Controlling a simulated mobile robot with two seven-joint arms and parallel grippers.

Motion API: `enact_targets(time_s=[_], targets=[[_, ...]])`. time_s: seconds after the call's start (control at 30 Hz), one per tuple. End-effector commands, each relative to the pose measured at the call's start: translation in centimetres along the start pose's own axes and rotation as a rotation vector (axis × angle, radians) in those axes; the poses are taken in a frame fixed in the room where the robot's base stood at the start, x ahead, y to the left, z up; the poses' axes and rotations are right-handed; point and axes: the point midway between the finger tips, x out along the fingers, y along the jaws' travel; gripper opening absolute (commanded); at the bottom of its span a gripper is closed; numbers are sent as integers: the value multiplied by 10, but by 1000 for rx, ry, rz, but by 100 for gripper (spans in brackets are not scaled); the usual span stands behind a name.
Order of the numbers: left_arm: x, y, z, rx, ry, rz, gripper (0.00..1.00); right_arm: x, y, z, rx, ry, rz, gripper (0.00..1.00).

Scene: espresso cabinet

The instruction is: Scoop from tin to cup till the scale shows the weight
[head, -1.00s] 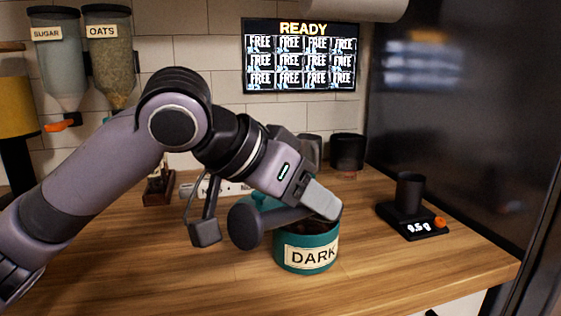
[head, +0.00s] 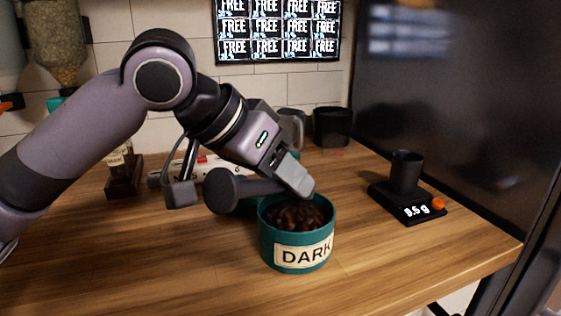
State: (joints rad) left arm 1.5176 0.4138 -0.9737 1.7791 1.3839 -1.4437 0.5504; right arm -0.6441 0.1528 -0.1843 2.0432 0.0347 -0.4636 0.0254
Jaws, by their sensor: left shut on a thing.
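The teal tin (head: 270,243) labelled DARK stands open on the counter, with dark beans or chunks inside. My left gripper (head: 303,187) is over the tin's back rim, shut on a dark grey scoop (head: 222,190). The scoop's rod runs left from the jaws to a round end beside and above the tin. Whether it holds anything cannot be seen. A black cup (head: 405,173) stands upright on the black scale (head: 385,198) at the right. The scale's lit display reads about 8.5 g or 9.5 g; the first digit is unclear. My right gripper is not in view.
Dark containers (head: 333,126) stand at the back by the wall. A small brown stand (head: 124,178) is at the back left. A dark tall panel (head: 450,110) borders the counter on the right. The wooden counter (head: 160,265) is clear in front and between tin and scale.

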Motion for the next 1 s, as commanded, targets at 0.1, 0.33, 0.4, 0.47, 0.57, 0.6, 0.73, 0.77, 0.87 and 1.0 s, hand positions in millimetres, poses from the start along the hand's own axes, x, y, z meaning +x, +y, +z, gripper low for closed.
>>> enact_targets(time_s=[0.1,0.33,0.4,0.47,0.57,0.6,0.73,0.77,0.87,1.0], targets=[[8,-1,4,-11,-40,4,8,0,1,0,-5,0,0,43],[22,-5,11,-30,-115,9,8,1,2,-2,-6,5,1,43],[26,-6,13,-35,-136,11,8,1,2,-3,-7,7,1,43],[29,-6,14,-36,-137,12,8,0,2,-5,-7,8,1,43],[36,-8,17,-36,-136,11,8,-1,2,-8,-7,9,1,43],[38,-8,18,-36,-136,12,8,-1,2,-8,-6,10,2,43],[45,-10,21,-36,-135,11,8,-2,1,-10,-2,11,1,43],[46,-10,22,-36,-135,11,8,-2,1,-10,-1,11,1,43],[50,-11,23,-35,-134,11,8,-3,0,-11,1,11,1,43],[52,-12,24,-35,-134,10,8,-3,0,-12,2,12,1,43]])
